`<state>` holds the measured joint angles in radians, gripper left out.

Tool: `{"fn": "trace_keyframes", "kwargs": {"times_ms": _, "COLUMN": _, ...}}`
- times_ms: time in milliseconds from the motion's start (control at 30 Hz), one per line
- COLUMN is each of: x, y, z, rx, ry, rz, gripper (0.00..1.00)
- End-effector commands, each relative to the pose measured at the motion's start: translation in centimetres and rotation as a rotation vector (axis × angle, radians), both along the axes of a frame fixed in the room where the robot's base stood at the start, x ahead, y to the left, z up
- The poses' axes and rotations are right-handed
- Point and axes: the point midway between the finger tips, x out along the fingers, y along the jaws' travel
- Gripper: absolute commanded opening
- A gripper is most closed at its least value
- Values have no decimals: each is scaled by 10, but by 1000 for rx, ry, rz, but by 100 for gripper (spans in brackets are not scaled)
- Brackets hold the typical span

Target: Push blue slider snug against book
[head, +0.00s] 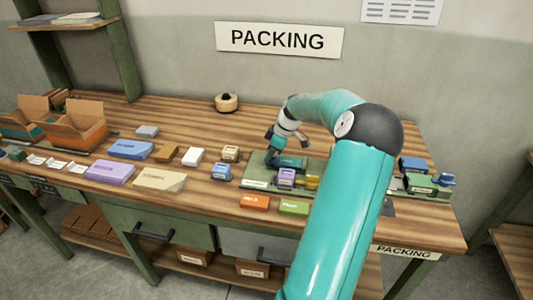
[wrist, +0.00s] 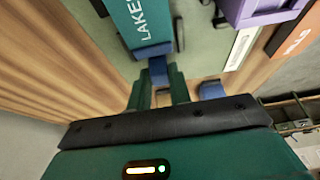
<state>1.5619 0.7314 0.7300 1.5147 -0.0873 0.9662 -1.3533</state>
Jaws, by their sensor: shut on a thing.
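The teal book marked "LAKE..." (wrist: 143,18) lies at the top of the wrist view, cut off by the frame edge; in the head view it shows as a dark teal block (head: 291,162) on a green board. The blue slider (wrist: 157,70) is between my gripper's fingers (wrist: 158,88), with its wider blue face against or very near the book's near end. I cannot tell whether a thin gap is left. My gripper (head: 272,152) is shut on the slider, at the board's back left. My arm hides part of the board in the head view.
A purple block (head: 286,178) and a yellow block (head: 311,182) stand in front of the book on the green board (head: 257,184). Orange (head: 255,203) and green (head: 293,207) blocks lie at the table's front edge. Another blue piece (wrist: 212,90) sits right of my fingers.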

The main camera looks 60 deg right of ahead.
Motion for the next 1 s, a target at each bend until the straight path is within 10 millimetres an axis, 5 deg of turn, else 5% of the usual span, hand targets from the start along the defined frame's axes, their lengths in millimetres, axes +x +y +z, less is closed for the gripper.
{"fn": "trace_keyframes", "kwargs": {"times_ms": 33, "x": -5, "y": -3, "z": 0, "rx": -3, "ry": 5, "rz": -4, "gripper": 0}}
{"fn": "trace_keyframes", "kwargs": {"times_ms": 67, "x": -5, "y": -3, "z": 0, "rx": -3, "ry": 6, "rz": -4, "gripper": 24}}
{"fn": "trace_keyframes", "kwargs": {"times_ms": 167, "x": -5, "y": -3, "z": 0, "rx": -3, "ry": 5, "rz": -4, "gripper": 42}}
{"fn": "trace_keyframes", "kwargs": {"times_ms": 567, "x": -6, "y": -3, "z": 7, "rx": -2, "ry": 3, "rz": -4, "gripper": 42}}
{"fn": "trace_keyframes", "kwargs": {"times_ms": 1000, "x": -36, "y": -17, "z": 89, "rx": -6, "ry": 4, "rz": -5, "gripper": 42}}
